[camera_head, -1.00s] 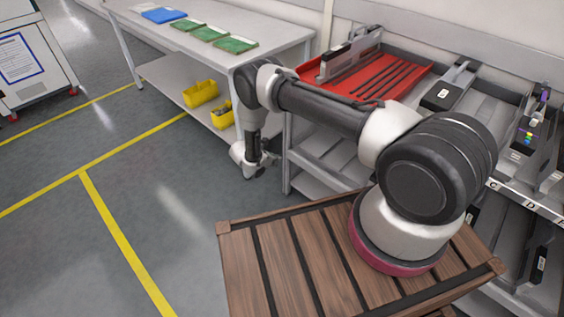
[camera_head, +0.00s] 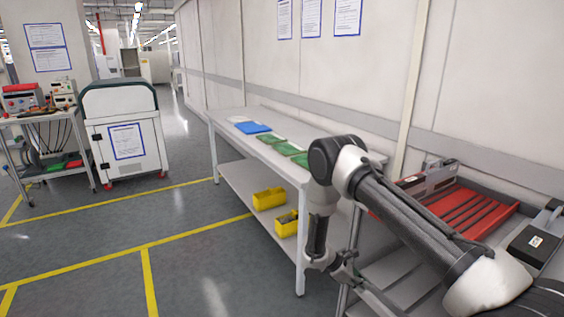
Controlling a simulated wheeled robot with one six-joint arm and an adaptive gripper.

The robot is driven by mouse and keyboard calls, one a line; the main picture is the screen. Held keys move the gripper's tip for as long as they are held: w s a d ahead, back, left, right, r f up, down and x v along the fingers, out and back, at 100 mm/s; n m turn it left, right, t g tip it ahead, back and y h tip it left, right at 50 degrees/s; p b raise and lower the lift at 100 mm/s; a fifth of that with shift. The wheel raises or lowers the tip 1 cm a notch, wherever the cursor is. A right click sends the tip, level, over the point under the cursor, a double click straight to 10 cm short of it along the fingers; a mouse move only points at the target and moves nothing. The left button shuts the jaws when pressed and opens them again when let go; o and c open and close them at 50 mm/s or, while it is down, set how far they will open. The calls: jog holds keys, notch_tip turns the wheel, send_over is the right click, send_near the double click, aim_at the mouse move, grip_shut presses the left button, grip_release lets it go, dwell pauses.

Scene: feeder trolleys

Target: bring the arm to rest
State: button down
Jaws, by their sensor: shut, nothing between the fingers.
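My arm (camera_head: 405,225) reaches in from the lower right in the head view, with its elbow high and its forearm hanging down. My gripper (camera_head: 352,272) is at the lower end of the forearm, small in the picture, shut and empty. It is in front of the right end of the white workbench, near the grey feeder trolley. I cannot tell whether it touches either. The arm hides part of the bench's right end and of the trolley.
The white workbench (camera_head: 228,123) holds green boards (camera_head: 272,146) and a blue item (camera_head: 252,127); yellow bins (camera_head: 269,198) are on its lower shelf. A red tray (camera_head: 478,213) lies on the trolley at right. A white cabinet (camera_head: 126,142) stands at left. The floor (camera_head: 90,262) between is clear.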

jog(key=s+d+r+m+g+y, duration=0.1)
jog(key=s+r+m+y, duration=0.15)
jog(key=r, duration=0.75)
jog(key=s+d+r+m+g+y, duration=0.15)
jog(key=s+r+m, duration=0.25)
jog(key=r, duration=0.6)
jog(key=s+d+r+m+y, duration=0.1)
jog(key=s+d+r+m, duration=0.15)
jog(key=r, duration=0.75)
jog(key=s+d+r+m+t+y, duration=0.3)
jog(key=s+r+m+t, duration=0.4)
jog(key=s+r, duration=1.3)
notch_tip(320, 180, up, 3)
jog(key=shift+f+t+y, duration=0.1)
jog(key=shift+t+y, duration=0.45)
jog(key=shift+y, duration=0.25)
jog(key=shift+s, duration=0.15)
